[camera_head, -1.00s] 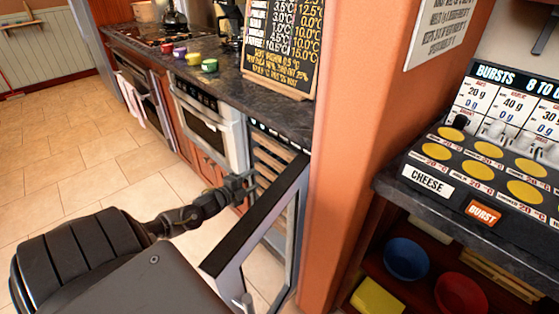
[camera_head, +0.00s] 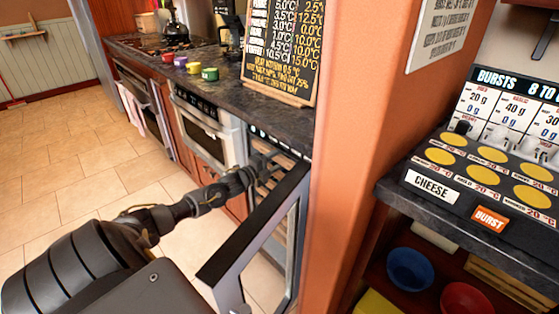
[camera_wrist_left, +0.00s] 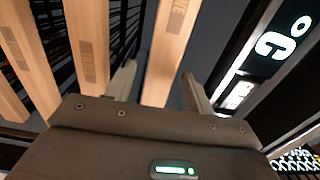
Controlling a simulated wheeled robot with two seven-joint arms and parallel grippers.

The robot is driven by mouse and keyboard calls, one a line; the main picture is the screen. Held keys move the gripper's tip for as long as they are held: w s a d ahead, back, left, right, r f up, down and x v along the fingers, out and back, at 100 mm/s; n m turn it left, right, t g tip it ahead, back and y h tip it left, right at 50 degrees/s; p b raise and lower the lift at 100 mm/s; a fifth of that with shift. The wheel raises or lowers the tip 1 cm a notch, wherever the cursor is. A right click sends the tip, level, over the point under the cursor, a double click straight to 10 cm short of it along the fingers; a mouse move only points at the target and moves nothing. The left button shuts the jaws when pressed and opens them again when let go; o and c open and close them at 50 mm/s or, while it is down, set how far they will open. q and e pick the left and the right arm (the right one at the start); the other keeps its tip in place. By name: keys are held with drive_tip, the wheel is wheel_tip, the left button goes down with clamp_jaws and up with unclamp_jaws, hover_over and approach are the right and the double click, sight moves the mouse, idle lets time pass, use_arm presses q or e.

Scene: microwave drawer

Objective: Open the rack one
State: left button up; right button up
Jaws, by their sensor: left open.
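The wine-cooler cabinet has its glass door (camera_head: 250,232) standing open toward me. Inside are several racks with light wooden fronts (camera_head: 276,180). My left gripper (camera_head: 264,166) is at the cabinet's opening, beside the upper racks. In the left wrist view its two fingers (camera_wrist_left: 158,88) are apart, with one wooden rack front (camera_wrist_left: 168,48) showing between them. Whether the fingers touch that front cannot be told. Further wooden fronts (camera_wrist_left: 88,40) show to its left. A lit display panel (camera_wrist_left: 270,45) is to the right. My right gripper is not in view.
A dark counter (camera_head: 270,118) runs above the cabinet, with a menu board (camera_head: 283,50) on it. An orange wall (camera_head: 355,150) stands close on the right. The tiled floor (camera_head: 60,150) on the left is clear.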

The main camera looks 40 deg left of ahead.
use_arm(q)
drive_tip(key=shift+w+d, duration=0.1)
drive_tip(key=shift+w, duration=1.05)
drive_tip(key=shift+c, duration=0.4)
clamp_jaws()
